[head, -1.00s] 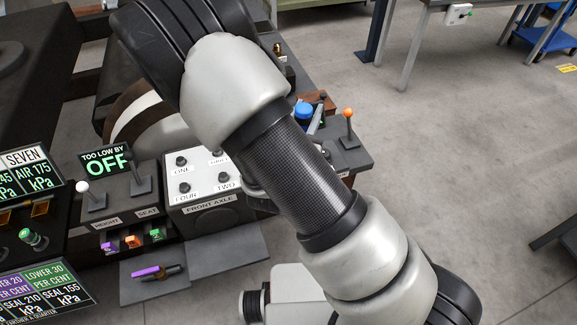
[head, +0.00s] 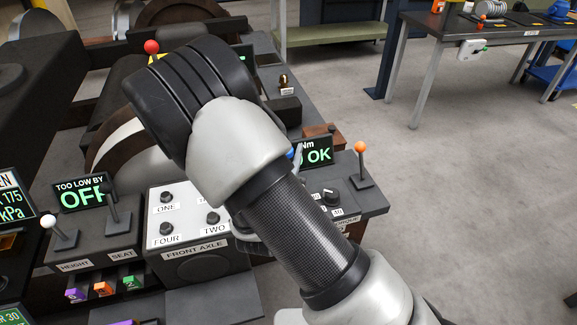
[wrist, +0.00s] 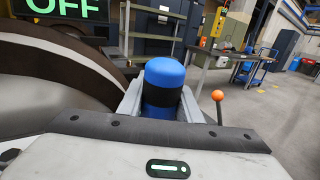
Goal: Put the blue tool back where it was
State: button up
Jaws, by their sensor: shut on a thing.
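The blue tool (wrist: 164,78) has a rounded blue cap and a darker band below it. In the wrist view it stands upright between the two grey fingers of my gripper (wrist: 162,102), which are shut on it. In the head view only a sliver of blue (head: 291,153) shows beside my arm, near the torque panel (head: 335,200). My arm hides the gripper and the rest of the tool there. The tool's lower end is hidden in both views, so I cannot tell what it touches.
The white front axle box (head: 205,258) stands left of my arm. A white-knobbed lever (head: 57,232) stands further left, and an orange-knobbed lever (head: 361,160) stands right. A display (head: 317,152) reads Nm OK. A workbench (head: 480,30) stands beyond clear floor.

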jog(key=shift+s+f+b, duration=0.1)
jog(key=shift+f+b, duration=0.3)
jog(key=shift+f, duration=1.25)
jog(key=shift+f, duration=0.15)
jog(key=o, duration=1.3)
jog(key=shift+c, duration=0.2)
jog(key=p+v, duration=0.1)
jog(key=v, duration=1.1)
